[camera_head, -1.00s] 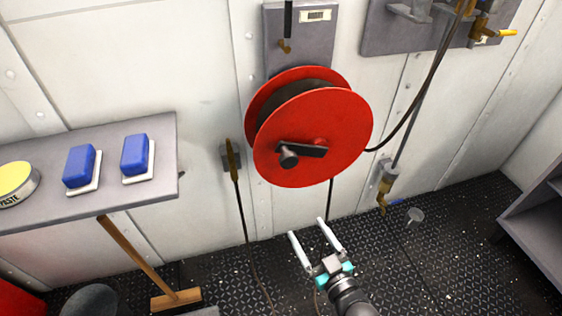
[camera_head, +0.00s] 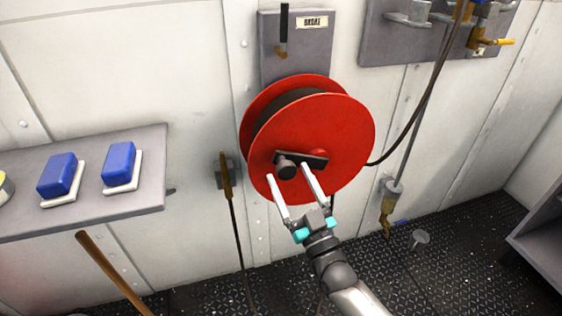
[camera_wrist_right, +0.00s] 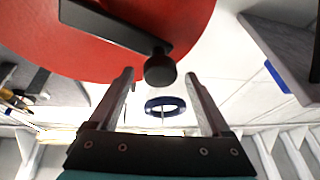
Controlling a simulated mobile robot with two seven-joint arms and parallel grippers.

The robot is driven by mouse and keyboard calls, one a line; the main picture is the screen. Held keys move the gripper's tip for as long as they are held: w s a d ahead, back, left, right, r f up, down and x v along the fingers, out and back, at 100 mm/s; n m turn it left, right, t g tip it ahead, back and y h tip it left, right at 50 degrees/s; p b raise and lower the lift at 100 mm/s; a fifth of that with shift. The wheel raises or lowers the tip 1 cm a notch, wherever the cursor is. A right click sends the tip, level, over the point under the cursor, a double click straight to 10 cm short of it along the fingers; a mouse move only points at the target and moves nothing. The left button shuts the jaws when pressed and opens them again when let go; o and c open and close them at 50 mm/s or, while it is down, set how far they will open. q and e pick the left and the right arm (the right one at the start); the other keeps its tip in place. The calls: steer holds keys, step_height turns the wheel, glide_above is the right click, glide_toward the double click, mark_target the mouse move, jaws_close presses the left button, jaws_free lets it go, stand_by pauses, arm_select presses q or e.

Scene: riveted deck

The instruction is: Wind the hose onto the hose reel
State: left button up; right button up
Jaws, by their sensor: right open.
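The red hose reel (camera_head: 335,125) is mounted on the wall, with dark hose (camera_head: 290,97) wound between its discs. A black crank arm with a dark round knob (camera_head: 286,169) sits on its front disc. My right gripper (camera_head: 288,172) is open and empty in front of the lower disc, its fingers on either side of the knob in the head view. In the right wrist view the knob (camera_wrist_right: 160,68) shows between the open fingertips (camera_wrist_right: 160,75); I cannot tell if they touch it. A brass nozzle (camera_head: 226,176) hangs in a wall holder, with dark hose below it. My left gripper is not in view.
A shelf (camera_head: 110,207) with blue blocks (camera_head: 118,163) juts out at left, above a wooden handle (camera_head: 110,270). A pipe valve (camera_head: 388,205) and a small grey cup (camera_head: 418,240) are at right. A grey cabinet (camera_head: 545,240) stands at the right edge.

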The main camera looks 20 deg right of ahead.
mark_target(280, 160)
steer(key=b+x, duration=0.1)
steer(key=x, duration=0.4)
steer(key=shift+w+a, duration=0.1)
steer(key=shift+w, duration=0.25)
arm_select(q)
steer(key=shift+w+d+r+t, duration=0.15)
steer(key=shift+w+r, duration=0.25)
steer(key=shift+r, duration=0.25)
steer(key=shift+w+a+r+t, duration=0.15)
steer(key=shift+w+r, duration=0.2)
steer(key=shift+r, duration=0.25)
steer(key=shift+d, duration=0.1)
arm_select(e)
steer(key=shift+f, duration=0.1)
jaws_close()
